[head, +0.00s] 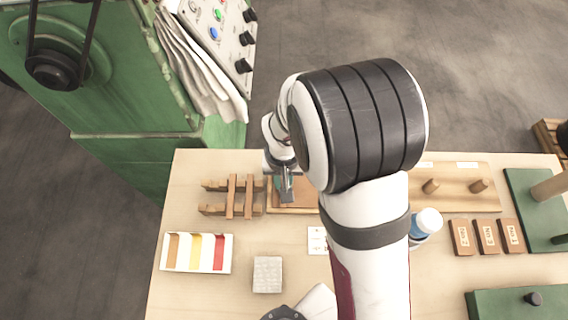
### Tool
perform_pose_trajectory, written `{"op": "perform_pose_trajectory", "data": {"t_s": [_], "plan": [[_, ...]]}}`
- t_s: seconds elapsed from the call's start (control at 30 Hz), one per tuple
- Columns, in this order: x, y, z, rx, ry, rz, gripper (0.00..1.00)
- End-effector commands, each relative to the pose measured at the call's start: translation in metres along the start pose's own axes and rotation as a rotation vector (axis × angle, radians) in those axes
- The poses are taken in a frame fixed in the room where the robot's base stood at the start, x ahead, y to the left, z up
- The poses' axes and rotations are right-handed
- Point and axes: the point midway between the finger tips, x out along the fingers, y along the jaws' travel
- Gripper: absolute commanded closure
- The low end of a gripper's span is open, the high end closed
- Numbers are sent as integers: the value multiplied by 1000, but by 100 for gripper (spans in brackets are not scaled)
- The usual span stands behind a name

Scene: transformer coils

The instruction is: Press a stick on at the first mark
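My gripper (285,186) points down over a brown wooden tray or board (293,210) near the back of the table, left of my arm. Its fingers are small and partly hidden, so I cannot tell whether they are open or hold anything. A small teal patch shows beside the fingers. Left of it, several wooden bars (231,196) lie crossed like a rack; I cannot tell whether any are the sticks. A white box (164,252) holds brown, yellow and red strips. No mark can be made out, and my arm hides the middle of the table.
A white card (317,240), a grey block (267,274) and a white-capped bottle (428,222) stand near my arm. Right are a pegged board (455,201), three labelled wooden blocks (486,237) and green plates (520,205). A green machine (125,115) borders the table's back left.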

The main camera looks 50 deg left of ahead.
Motion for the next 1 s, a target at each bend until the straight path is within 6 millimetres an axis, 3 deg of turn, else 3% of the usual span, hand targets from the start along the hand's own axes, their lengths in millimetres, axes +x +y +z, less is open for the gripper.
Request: {"op": "perform_pose_trajectory", "data": {"t_s": [0.17, 0.2, 0.4, 0.6, 0.73, 1.0], "plan": [[0, 0, 0, 0, 0, 0, 100], [0, 0, 0, 0, 0, 0, 80], [0, 0, 0, 0, 1, 0, 48], [0, 0, 0, 0, 1, 0, 46], [0, 0, 0, 0, 1, 0, 23], [0, 0, 0, 0, 1, 0, 23]]}}
